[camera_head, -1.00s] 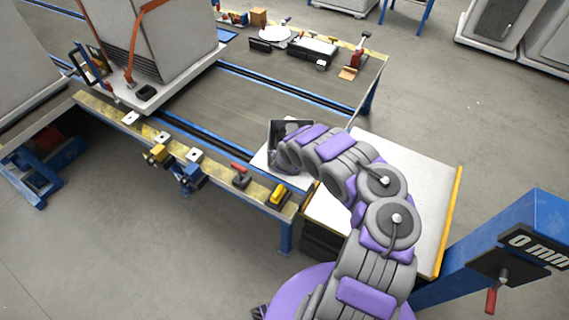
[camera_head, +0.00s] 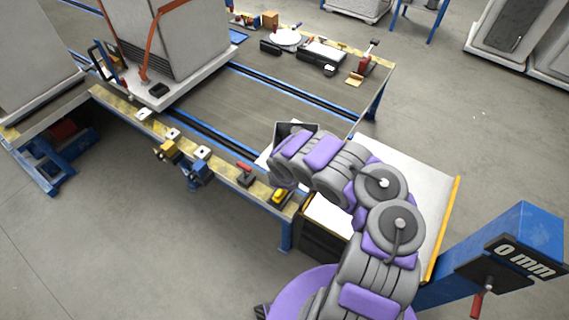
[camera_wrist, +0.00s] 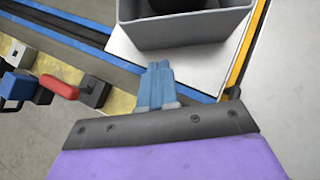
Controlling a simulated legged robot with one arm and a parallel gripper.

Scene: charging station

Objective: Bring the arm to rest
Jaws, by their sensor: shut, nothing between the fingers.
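My gripper (camera_wrist: 158,70) shows in the wrist view as two blue fingers pressed together with nothing between them. In that view its tips are just below the near wall of a grey open box (camera_wrist: 192,30); whether they touch it I cannot tell. In the head view my purple and grey arm is bent, reaching up from the bottom and then left over the bench corner. Its last links cover the gripper there. The box (camera_head: 283,129) shows only in part behind them. Something dark lies inside the box.
A workbench (camera_head: 300,92) with blue rails carries a large grey unit (camera_head: 178,40) on a pallet. Clamps and a yellow tool (camera_head: 279,196) line its near edge. A white-topped table (camera_head: 432,190) stands right of the arm. A blue post (camera_head: 520,240) stands farther right. The floor at left is clear.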

